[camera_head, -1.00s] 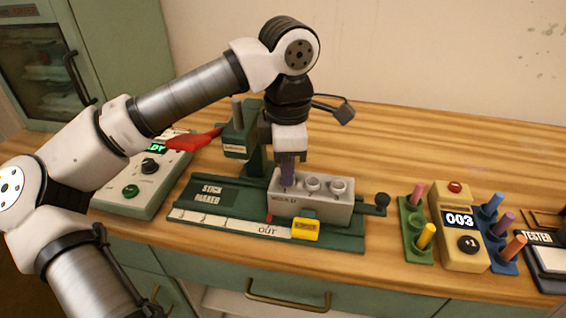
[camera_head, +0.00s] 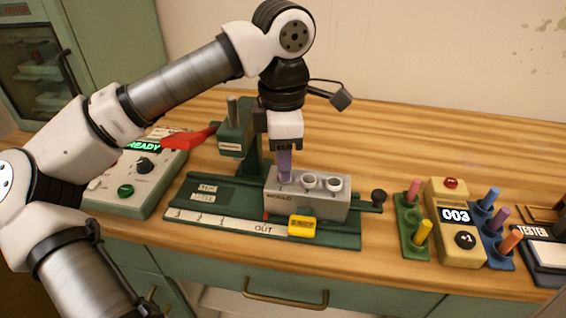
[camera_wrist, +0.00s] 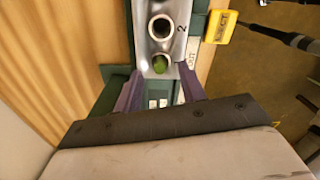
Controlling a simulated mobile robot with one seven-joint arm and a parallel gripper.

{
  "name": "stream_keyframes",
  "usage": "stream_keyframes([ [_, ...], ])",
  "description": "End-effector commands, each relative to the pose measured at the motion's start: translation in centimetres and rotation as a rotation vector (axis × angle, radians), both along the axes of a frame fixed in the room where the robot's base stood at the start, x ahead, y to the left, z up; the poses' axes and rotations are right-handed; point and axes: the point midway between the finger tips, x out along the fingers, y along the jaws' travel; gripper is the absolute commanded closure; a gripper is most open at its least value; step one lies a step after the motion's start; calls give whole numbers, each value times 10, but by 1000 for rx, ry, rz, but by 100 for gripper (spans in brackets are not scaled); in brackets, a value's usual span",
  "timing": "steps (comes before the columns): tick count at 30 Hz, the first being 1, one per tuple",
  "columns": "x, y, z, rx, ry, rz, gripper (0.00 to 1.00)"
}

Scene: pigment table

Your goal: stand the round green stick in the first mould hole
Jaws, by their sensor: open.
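The grey mould block (camera_head: 318,198) sits on a green fixture, with its holes in a row along the top. In the wrist view the round green stick (camera_wrist: 160,64) shows end-on in the hole nearest my gripper, beside the open hole marked 2 (camera_wrist: 161,27). My gripper (camera_head: 284,165) points down over the left end of the mould in the head view. In the wrist view my gripper (camera_wrist: 159,86) is open, with one purple finger on each side of the stick and gaps between. The head view hides the stick behind my fingers.
A yellow eject tag (camera_head: 302,226) lies at the fixture's front. A red lever (camera_head: 190,138) stands left of my gripper. To the right are a green stick rack (camera_head: 411,238), a counter reading 003 (camera_head: 457,228) and a blue rack (camera_head: 499,253). Bare table lies behind the mould.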

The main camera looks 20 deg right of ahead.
Motion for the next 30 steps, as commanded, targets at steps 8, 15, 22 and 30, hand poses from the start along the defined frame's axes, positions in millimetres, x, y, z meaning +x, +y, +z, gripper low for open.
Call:
stream_keyframes([
  [8, 0, -1, 65, -1, -3, 1, 60],
  [15, 0, 0, 107, -1, -2, 3, 60],
  [22, 0, 0, 119, -1, 0, 0, 60],
  [30, 0, 0, 119, -1, 0, 0, 60],
])
